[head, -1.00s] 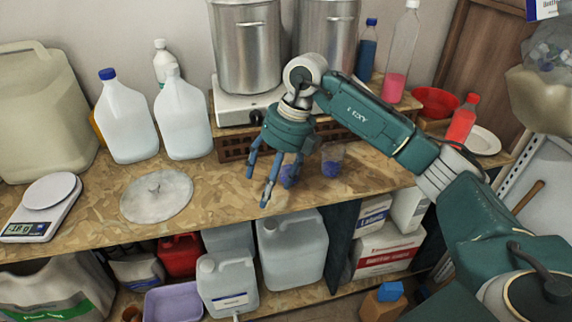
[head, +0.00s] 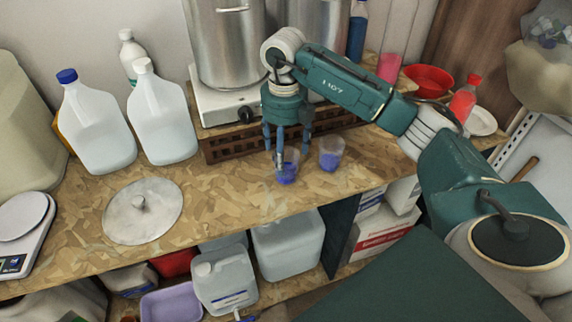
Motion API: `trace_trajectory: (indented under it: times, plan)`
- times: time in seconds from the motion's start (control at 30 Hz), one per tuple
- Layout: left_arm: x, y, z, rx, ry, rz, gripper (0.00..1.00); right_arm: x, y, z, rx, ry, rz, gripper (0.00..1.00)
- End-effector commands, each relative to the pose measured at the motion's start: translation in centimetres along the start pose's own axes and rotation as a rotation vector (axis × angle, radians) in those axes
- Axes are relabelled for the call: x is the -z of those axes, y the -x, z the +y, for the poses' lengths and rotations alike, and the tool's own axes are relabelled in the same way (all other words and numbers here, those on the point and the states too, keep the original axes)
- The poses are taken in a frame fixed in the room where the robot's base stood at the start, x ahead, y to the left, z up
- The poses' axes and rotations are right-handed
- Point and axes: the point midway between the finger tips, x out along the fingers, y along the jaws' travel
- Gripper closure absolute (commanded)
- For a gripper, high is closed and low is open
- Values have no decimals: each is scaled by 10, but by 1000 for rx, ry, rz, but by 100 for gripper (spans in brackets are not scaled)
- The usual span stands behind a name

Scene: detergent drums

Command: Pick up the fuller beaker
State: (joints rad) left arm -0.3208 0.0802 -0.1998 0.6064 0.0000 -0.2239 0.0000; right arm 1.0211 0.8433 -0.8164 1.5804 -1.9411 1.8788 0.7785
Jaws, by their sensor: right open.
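Two small clear beakers with blue-purple contents stand upright on the wooden worktop. The left beaker (head: 288,175) is directly below my right gripper (head: 284,156), and the right beaker (head: 330,154) stands a little to the right and farther back. My right gripper points down, open, with its fingers spread around and in front of the left beaker's upper part. The fingers partly hide that beaker, and I cannot tell whether they touch it. Both fill levels are low, and which is higher is hard to tell. My left gripper is not in view.
A slatted wooden crate (head: 228,148) with a hotplate (head: 217,108) and steel pots (head: 232,50) stands behind the beakers. A round metal lid (head: 160,222) lies to the left, near white jugs (head: 163,130). A red bowl (head: 428,80) is at the right. The worktop before the beakers is clear.

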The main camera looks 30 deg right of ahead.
Motion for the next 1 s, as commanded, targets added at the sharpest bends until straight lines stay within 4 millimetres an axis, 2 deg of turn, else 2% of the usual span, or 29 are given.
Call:
trace_trajectory:
  times: [0.13,0.3,0.4,0.67,0.77,0.93,1.0]
  plan:
    - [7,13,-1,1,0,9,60,6,-12,-2,2,1,4,26]
    - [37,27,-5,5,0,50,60,11,-37,-2,0,0,5,26]
    - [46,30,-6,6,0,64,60,10,-48,-2,1,-1,3,26]
    - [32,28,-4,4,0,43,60,9,-53,-2,0,1,0,26]
    - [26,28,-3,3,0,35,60,9,-53,-2,0,1,0,42]
    - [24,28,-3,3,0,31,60,9,-52,-2,-1,1,0,76]
    - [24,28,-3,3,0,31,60,9,-52,-2,0,1,0,79]
